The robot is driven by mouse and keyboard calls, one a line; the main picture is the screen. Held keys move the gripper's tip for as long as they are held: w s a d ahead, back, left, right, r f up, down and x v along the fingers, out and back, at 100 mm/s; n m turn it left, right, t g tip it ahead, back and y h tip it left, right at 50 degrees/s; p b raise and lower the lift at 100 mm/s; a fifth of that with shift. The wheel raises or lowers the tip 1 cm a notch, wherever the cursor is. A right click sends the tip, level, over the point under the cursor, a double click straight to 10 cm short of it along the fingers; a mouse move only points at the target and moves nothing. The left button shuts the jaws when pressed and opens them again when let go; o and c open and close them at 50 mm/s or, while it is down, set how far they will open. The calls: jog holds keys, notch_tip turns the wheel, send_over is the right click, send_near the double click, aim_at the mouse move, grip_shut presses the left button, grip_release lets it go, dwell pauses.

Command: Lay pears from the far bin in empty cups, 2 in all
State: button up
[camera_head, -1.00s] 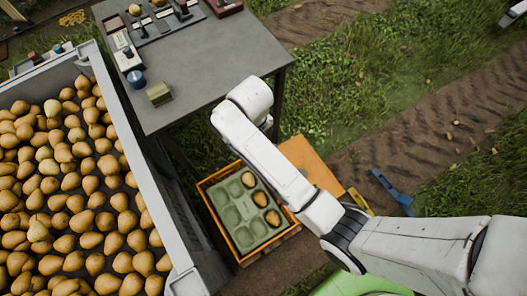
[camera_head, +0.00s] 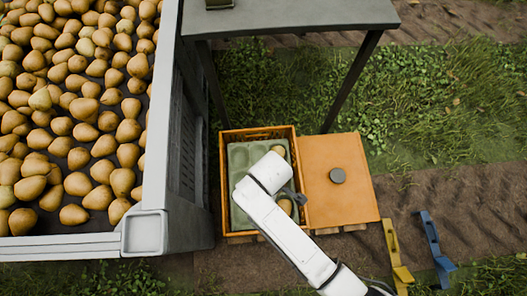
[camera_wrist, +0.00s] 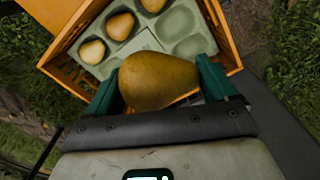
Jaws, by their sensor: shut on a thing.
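My gripper (camera_wrist: 160,84) is shut on a brown-yellow pear (camera_wrist: 157,80), held between its green fingers in the wrist view. In the head view my arm covers part of the crate, and the fingertips are hidden. The green cup tray (camera_head: 239,156) sits in an orange crate (camera_head: 226,170). In the wrist view, three pears (camera_wrist: 120,26) lie in one row of cups. The other row shows empty cups (camera_wrist: 190,46) beyond the held pear; part of the tray is hidden by it. The large grey bin (camera_head: 165,110) at the left holds many pears (camera_head: 85,108).
An orange lid-like panel (camera_head: 338,190) with a dark round knob lies right of the crate. A grey table (camera_head: 290,18) stands behind it. A yellow tool (camera_head: 396,255) and a blue tool (camera_head: 437,248) lie at the lower right. Grass and soil are open to the right.

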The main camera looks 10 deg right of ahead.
jog(key=s+a+f+n+b, duration=0.2)
jog(key=s+f+b, duration=0.1)
jog(key=f+b, duration=1.1)
jog(key=shift+a+f+b, duration=0.2)
jog(key=shift+f+b, duration=0.1)
jog(key=shift+f, duration=0.45)
jog(key=shift+f+b, duration=0.4)
jog(key=shift+f, duration=1.2)
jog(key=shift+f+b, duration=0.65)
jog(key=shift+f, duration=0.55)
dwell(0.5)
